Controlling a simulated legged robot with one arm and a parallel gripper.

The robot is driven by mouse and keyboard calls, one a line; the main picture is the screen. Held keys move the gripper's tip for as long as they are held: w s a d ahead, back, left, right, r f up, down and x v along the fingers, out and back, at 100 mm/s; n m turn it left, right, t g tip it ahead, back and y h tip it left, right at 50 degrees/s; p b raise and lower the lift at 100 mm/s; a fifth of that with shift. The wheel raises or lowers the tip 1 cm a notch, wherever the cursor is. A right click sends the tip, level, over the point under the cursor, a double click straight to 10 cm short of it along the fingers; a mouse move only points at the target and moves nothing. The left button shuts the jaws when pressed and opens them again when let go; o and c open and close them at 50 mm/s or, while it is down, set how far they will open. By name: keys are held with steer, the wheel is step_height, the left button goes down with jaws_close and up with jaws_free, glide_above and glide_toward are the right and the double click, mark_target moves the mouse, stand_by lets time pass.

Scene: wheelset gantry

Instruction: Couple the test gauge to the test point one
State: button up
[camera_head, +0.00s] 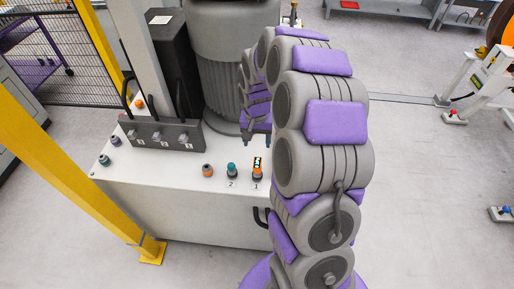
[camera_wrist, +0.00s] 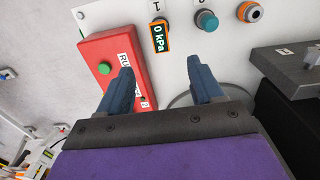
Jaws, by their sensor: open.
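The test gauge (camera_head: 257,162), dark with an orange-framed display, stands at the position marked 1 on the white cabinet top (camera_head: 180,185). An orange part shows below its display in the head view. In the wrist view the gauge (camera_wrist: 161,38) reads "0 kPa". It covers test point one, and I cannot tell how firmly it is seated. My gripper (camera_head: 257,140) is open and empty behind the gauge in the head view. Its two blue fingers in the wrist view (camera_wrist: 160,65) point towards the gauge, apart from it. A teal test point (camera_head: 232,168) marked 2 is beside it.
An orange fitting (camera_head: 207,170) stands left of point 2. A dark block (camera_head: 160,133) with handles and a large grey ribbed tank (camera_head: 215,80) stand behind. A red box (camera_wrist: 108,65) with a green button is near my fingers. A yellow post (camera_head: 70,150) stands left.

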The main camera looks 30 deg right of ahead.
steer(key=shift+r, duration=1)
steer(key=shift+r, duration=0.1)
steer(key=s+a+r+n, duration=0.2)
steer(key=s+a+r, duration=0.25)
steer(key=s, duration=0.25)
steer(key=s+a+r+n, duration=0.2)
steer(key=s+a+r, duration=0.25)
steer(key=s, duration=0.25)
steer(key=s+a+r+n, duration=0.1)
steer(key=s+a, duration=0.1)
steer(key=s, duration=0.7)
steer(key=s+a+r+n+g, duration=0.1)
steer(key=s+a, duration=0.2)
steer(key=s, duration=0.6)
steer(key=shift+s+n+g, duration=0.15)
steer(key=shift+n+g, duration=0.15)
steer(key=shift+n, duration=0.1)
